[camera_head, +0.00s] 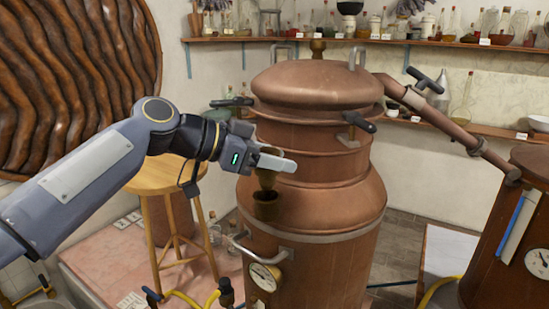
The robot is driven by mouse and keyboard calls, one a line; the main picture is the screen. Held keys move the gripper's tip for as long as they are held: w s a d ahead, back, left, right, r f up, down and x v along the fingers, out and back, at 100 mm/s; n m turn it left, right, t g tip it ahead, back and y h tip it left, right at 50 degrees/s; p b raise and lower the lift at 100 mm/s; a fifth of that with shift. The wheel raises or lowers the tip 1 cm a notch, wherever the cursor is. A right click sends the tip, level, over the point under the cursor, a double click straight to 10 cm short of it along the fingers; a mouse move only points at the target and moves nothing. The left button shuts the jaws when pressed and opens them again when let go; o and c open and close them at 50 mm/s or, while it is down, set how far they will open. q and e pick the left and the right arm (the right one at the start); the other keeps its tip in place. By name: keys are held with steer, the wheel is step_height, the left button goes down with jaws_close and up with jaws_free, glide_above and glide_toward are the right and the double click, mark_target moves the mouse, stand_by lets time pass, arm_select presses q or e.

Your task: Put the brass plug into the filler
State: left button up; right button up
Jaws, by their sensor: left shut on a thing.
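My left gripper (276,163) comes in from the left and is shut on the brass plug (267,179). The plug is small, dark and tapered, and hangs below the fingers, which hide its upper part. The filler (265,207) is a short brass cup on the left shoulder of the big copper still (325,225), with a dark opening at its top. The plug is directly above the filler's opening in this view. I cannot tell whether its lower end is touching the rim or just above it. My right gripper is not in view.
The still's domed lid (318,85) and dark-gripped side handle (357,122) are close to the right of my gripper. A wooden stool (160,180) stands behind my arm. A pressure gauge (263,277) and metal handle (258,245) are below the filler. A copper pipe (450,128) runs right.

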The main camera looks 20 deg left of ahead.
mark_target(270, 175)
arm_select(q)
steer(key=shift+f+b, duration=1.9)
steer(key=shift+b, duration=0.35)
stand_by(3.0)
steer(key=o, duration=1.1)
steer(key=shift+s+r, duration=0.1)
steer(key=shift+s, duration=0.05)
steer(key=shift+o, duration=0.2)
steer(key=shift+a, duration=0.1)
steer(key=shift+s+a+r, duration=0.1)
steer(key=shift+a+r, duration=0.05)
steer(key=shift+a, duration=0.05)
steer(key=v, duration=0.3)
steer(key=b+v, duration=0.1)
steer(key=v, duration=0.3)
steer(key=shift+s+d, duration=0.15)
steer(key=shift+s, duration=0.15)
